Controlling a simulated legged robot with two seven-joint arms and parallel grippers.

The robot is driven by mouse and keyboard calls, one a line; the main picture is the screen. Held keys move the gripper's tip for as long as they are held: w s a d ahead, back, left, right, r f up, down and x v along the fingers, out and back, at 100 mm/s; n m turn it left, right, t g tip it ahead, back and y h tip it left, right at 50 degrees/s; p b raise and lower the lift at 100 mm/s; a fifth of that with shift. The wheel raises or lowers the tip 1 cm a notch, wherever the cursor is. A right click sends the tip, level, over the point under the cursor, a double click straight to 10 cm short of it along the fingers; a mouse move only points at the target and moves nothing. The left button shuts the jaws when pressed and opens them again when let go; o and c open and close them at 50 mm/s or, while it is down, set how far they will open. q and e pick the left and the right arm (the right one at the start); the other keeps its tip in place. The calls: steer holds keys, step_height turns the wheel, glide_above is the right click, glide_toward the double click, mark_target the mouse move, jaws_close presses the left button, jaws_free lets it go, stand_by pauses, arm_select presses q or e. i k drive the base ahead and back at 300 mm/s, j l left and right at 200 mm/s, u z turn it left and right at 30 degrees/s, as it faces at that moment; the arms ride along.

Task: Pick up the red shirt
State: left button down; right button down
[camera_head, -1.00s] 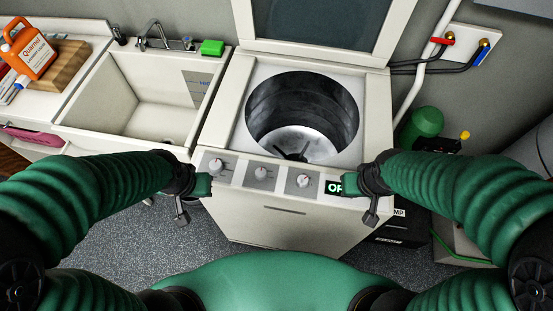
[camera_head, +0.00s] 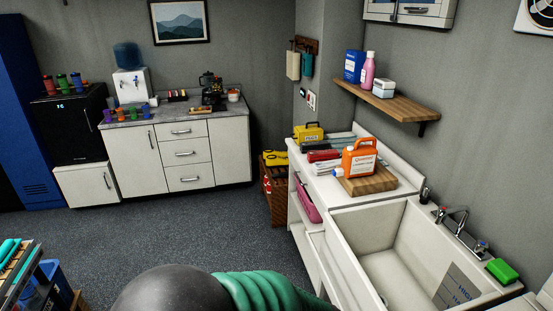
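I cannot make out a red shirt for certain. Neither of my grippers shows now; only part of my own green body or arm is at the bottom.
The white sink (camera_head: 385,270) is at the lower right. An orange jug (camera_head: 359,158) stands on a wooden board on the counter. A drawer cabinet (camera_head: 186,155) lines the far wall. Open grey floor (camera_head: 150,230) lies between. A cluttered rack (camera_head: 20,272) is at the lower left.

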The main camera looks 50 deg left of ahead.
mark_target(313, 157)
steer(key=u, duration=1.3)
steer(key=i+j+u, duration=0.3)
steer(key=i, duration=0.5)
steer(key=i+u, duration=0.25)
steer(key=i, duration=0.55)
steer(key=i+z, duration=0.2)
steer(key=i, duration=0.25)
steer(key=i+j+z, duration=0.2)
steer(key=i, duration=0.3)
steer(key=i+j+z, duration=0.25)
steer(key=i, duration=0.2)
steer(key=i+j+z, duration=0.2)
steer(key=i, duration=0.25)
steer(key=i+j+z, duration=0.7)
steer(key=z, duration=0.2)
steer(key=i+j+z, duration=0.2)
steer(key=j+z, duration=0.25)
steer(key=j, duration=0.15)
